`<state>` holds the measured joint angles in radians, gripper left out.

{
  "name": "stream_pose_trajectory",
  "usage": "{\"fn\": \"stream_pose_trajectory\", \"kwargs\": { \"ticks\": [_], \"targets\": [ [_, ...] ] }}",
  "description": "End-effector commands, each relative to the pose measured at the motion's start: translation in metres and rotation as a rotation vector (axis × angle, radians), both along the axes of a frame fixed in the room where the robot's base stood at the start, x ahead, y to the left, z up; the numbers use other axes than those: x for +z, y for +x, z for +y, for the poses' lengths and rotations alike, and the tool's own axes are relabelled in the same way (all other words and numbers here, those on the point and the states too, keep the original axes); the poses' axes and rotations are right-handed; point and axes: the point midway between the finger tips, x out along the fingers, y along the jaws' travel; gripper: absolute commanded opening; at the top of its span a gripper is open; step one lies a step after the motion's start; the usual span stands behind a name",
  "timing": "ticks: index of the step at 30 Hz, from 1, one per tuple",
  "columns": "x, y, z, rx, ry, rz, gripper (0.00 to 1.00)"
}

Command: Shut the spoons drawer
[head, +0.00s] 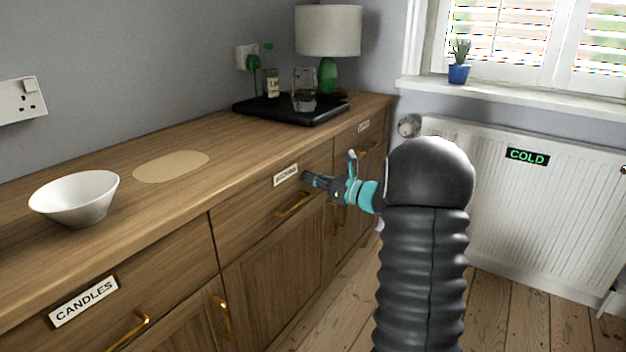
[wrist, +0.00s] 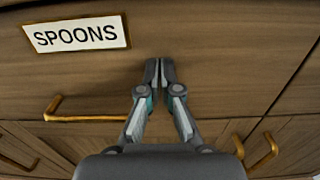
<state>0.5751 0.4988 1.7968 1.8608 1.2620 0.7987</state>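The spoons drawer (head: 262,208) is the middle wooden drawer front in the head view, with a white label and a brass handle (head: 293,204) below it. Its front looks about flush with the cabinet. The drawer also fills much of the wrist view (wrist: 220,60), with the SPOONS label (wrist: 76,35) at upper left. My gripper (head: 306,178) is at the drawer front, right of the label and above the handle. In the wrist view its fingertips (wrist: 159,66) are together with nothing between them. I cannot tell whether they touch the wood.
The candles drawer (head: 150,292) is at the near left, and another labelled drawer (head: 358,137) is beyond. A white bowl (head: 75,198), a black tray (head: 290,108) and a lamp (head: 328,32) stand on the worktop. A radiator (head: 540,205) is at right; bare floor lies between.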

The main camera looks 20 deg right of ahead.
Motion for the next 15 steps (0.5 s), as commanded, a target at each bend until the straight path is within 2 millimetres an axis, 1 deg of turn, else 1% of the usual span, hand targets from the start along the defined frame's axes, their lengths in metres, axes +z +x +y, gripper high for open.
{"fn": "stream_pose_trajectory", "kwargs": {
  "ticks": [5, 9, 15],
  "targets": [
    [0.000, -0.019, -0.019, -0.006, 0.001, 0.001, 0.00],
    [-0.001, -0.044, -0.037, -0.009, 0.001, 0.002, 0.00],
    [-0.001, -0.076, -0.055, -0.003, 0.001, 0.003, 0.00]
  ]
}}
